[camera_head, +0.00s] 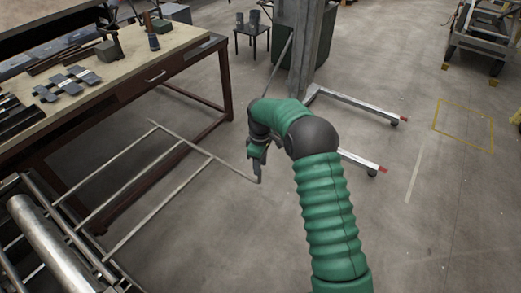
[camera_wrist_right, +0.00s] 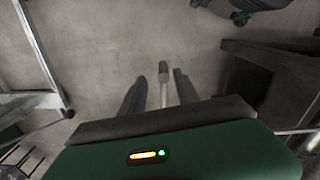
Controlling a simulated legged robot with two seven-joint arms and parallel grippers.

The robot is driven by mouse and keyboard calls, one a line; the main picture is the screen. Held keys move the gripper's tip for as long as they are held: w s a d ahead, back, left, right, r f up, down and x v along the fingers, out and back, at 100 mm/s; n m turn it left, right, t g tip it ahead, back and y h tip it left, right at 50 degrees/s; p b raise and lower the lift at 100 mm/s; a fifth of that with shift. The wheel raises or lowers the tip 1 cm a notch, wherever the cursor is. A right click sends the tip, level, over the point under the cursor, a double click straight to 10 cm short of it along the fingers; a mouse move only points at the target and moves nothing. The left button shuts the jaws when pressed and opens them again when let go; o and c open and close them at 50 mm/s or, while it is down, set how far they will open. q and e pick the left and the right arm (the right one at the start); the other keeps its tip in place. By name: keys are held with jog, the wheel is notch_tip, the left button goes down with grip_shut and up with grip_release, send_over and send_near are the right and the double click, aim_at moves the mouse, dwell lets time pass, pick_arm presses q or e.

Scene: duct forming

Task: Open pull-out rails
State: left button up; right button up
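The pull-out rails (camera_head: 178,188) are a thin light-metal frame at the left of the head view. They stretch out over the floor from the roller machine, with a long outer bar and crossbars. My right gripper (camera_head: 258,160) points down at the frame's right-hand corner, where a short upright end piece stands. In the wrist view my right gripper (camera_wrist_right: 160,88) has its two dark fingers apart. A thin metal rod with a grey end (camera_wrist_right: 163,72) shows between them, with a gap on each side. My left gripper is in neither view.
A workbench (camera_head: 189,55) with tools and metal parts stands behind the rails. A steel roller (camera_head: 45,240) lies at the lower left. A grey column on a wheeled base (camera_head: 343,103) stands beyond my arm. The floor at the right is mostly clear.

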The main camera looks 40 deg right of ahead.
notch_tip(320, 180, up, 12)
jog(key=shift+d+f+b, duration=0.15)
jog(key=shift+d+b, duration=0.05)
jog(key=shift+b, duration=0.2)
jog(key=s+a+f+m, duration=0.1)
jog(key=s+a+f, duration=0.15)
jog(key=a, duration=0.55)
jog(key=s+a+f+m+t, duration=0.1)
jog(key=s+a+f+m, duration=0.1)
jog(key=s+a, duration=0.3)
jog(key=s+a+f+m+t, duration=0.1)
jog(key=s+a+f+m, duration=0.2)
jog(key=s, duration=1.1)
jog(key=a, duration=0.3)
jog(key=shift+s+f+t, duration=0.2)
jog(key=shift+t, duration=0.1)
jog(key=shift+s+a+r, duration=0.1)
jog(key=shift+a, duration=0.25)
jog(key=shift+d, duration=0.2)
jog(key=shift+a, duration=0.15)
